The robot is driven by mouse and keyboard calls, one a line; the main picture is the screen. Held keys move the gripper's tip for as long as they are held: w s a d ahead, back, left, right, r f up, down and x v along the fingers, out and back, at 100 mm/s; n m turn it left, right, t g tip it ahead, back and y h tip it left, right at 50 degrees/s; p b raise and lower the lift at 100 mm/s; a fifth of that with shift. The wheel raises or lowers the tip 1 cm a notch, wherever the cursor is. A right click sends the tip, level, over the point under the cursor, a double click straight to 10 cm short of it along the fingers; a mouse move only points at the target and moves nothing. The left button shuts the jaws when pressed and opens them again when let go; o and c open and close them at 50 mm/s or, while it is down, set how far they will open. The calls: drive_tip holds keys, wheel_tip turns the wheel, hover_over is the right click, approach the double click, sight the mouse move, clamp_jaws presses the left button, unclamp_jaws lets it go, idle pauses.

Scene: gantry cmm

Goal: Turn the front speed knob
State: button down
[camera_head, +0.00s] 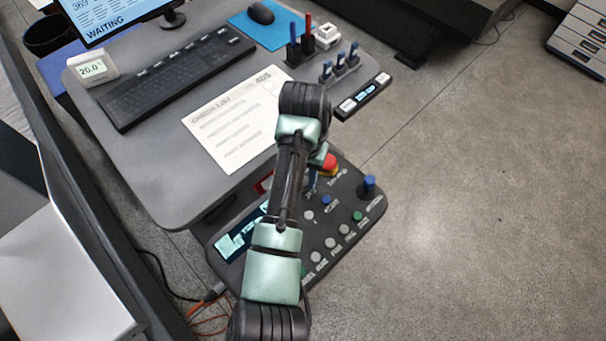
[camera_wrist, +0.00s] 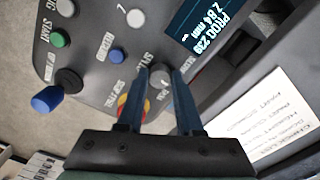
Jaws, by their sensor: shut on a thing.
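The control panel (camera_head: 318,258) sits at the front edge of the desk, partly covered by my arm. In the wrist view a round grey knob (camera_wrist: 160,79) on this panel lies between the two blue fingertips of my gripper (camera_wrist: 160,73). My gripper is shut on the knob, with a finger on each side. The printing beside it is too blurred to read for certain. In the head view my gripper (camera_head: 314,179) points down at the panel near the red emergency stop (camera_head: 330,162). The knob itself is hidden there by my arm.
A blue-topped joystick (camera_head: 369,184) and several round buttons stand on the panel close by. The panel's lit display (camera_wrist: 215,18) is beside the fingers. A checklist sheet (camera_head: 225,125) and a keyboard (camera_head: 175,78) lie on the desk.

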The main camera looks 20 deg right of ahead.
drive_tip(key=c, duration=0.6)
unclamp_jaws()
drive_tip(key=shift+r, duration=0.55)
wheel_tip(320, 180, up, 12)
drive_tip(key=p, duration=0.4)
drive_tip(key=shift+f, duration=0.1)
